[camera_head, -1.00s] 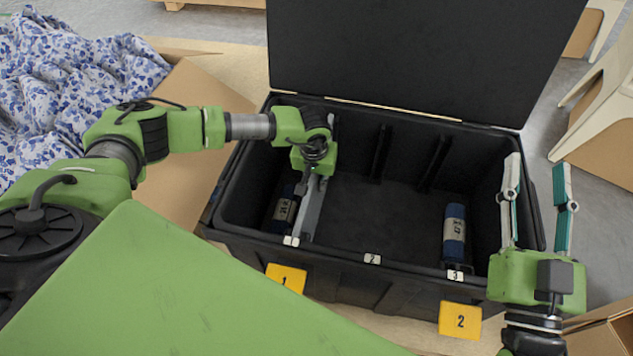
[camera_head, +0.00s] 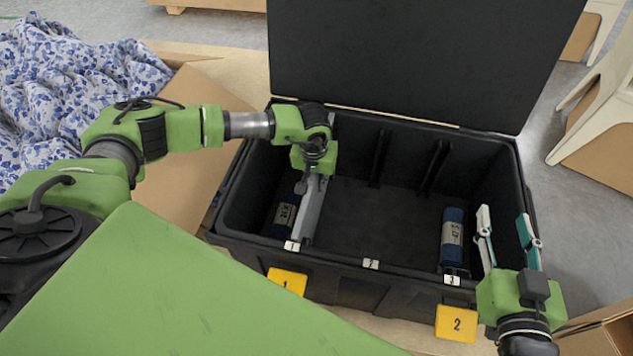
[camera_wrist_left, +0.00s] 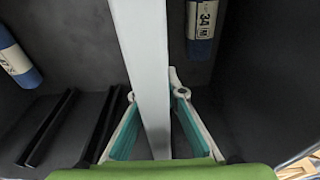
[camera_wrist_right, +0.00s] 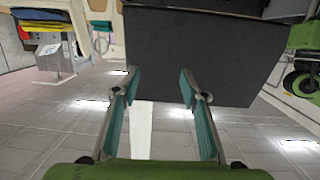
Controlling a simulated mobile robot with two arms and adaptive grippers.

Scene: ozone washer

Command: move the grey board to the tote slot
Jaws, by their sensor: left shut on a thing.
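The grey board (camera_head: 312,205) stands on edge inside the black tote (camera_head: 365,279), near the slot labelled 1 at the left. My left gripper (camera_head: 317,178) reaches down into the tote and is shut on the board. In the left wrist view the board (camera_wrist_left: 146,60) runs between the two teal-padded fingers (camera_wrist_left: 157,120). The head view hides those fingertips behind the wrist. My right gripper (camera_head: 507,228) is open and empty at the tote's right end. Its fingers (camera_wrist_right: 157,85) stand apart in the right wrist view.
A dark blue roll (camera_head: 284,212) lies left of the board, and another (camera_head: 452,238) lies near label 3. The tote's middle is clear. The tote's lid (camera_head: 420,60) stands open behind. Yellow tags 1 (camera_head: 287,281) and 2 (camera_head: 457,323) are at the front.

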